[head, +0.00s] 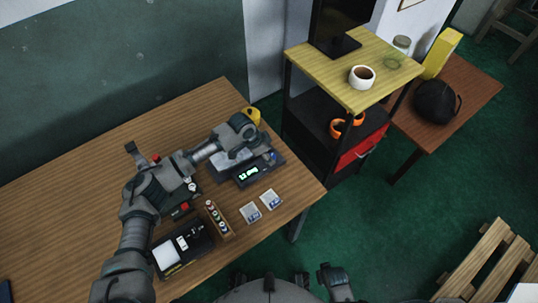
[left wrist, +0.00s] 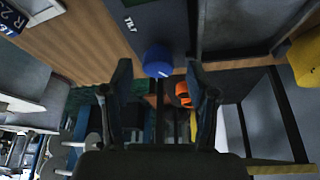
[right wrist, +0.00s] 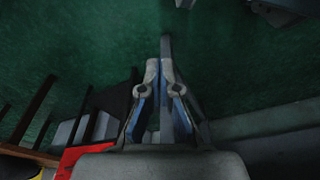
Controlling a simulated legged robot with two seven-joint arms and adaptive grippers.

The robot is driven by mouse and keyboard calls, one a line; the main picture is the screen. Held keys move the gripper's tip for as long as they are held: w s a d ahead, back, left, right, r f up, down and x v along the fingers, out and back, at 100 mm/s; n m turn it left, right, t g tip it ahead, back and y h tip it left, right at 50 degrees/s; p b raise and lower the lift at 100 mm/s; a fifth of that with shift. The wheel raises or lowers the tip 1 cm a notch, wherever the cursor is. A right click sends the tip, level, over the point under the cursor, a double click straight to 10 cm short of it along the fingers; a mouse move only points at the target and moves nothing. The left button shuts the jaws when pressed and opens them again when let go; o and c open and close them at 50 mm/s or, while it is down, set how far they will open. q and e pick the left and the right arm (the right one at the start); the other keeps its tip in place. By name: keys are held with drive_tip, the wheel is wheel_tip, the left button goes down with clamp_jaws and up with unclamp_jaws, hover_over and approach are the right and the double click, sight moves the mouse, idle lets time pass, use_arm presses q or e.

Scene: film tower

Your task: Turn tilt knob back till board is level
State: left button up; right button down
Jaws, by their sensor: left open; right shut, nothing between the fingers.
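The blue tilt knob (left wrist: 157,62) stands on a dark panel marked TILT in the left wrist view. It lies between the two fingertips of my open left gripper (left wrist: 158,70); I cannot tell whether they touch it. In the head view my left gripper (head: 266,150) is over the right end of the dark device with the green display (head: 248,174). A grey board (head: 229,160) lies behind the display, partly hidden by my arm; its tilt is hard to tell. My right gripper (right wrist: 166,75) is shut and empty, away from the table (head: 90,165).
Two small cards (head: 260,206), a wooden rack of small bottles (head: 218,219) and a black box (head: 183,248) lie on the table's near side. A yellow object (head: 252,115) stands behind my left gripper. A shelf unit with a white cup (head: 362,77) stands right.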

use_arm(q)
drive_tip(key=shift+w+d+f, duration=0.1)
drive_tip(key=shift+d+f, duration=0.55)
drive_tip(key=shift+f, duration=0.05)
use_arm(e)
drive_tip(key=shift+w+d+r, duration=0.1)
drive_tip(key=shift+d+r, duration=0.15)
drive_tip(key=shift+r, duration=0.05)
use_arm(q)
drive_tip(key=shift+a, duration=0.3)
clamp_jaws()
use_arm(e)
drive_tip(key=shift+a, duration=0.2)
drive_tip(key=shift+w+r, duration=0.1)
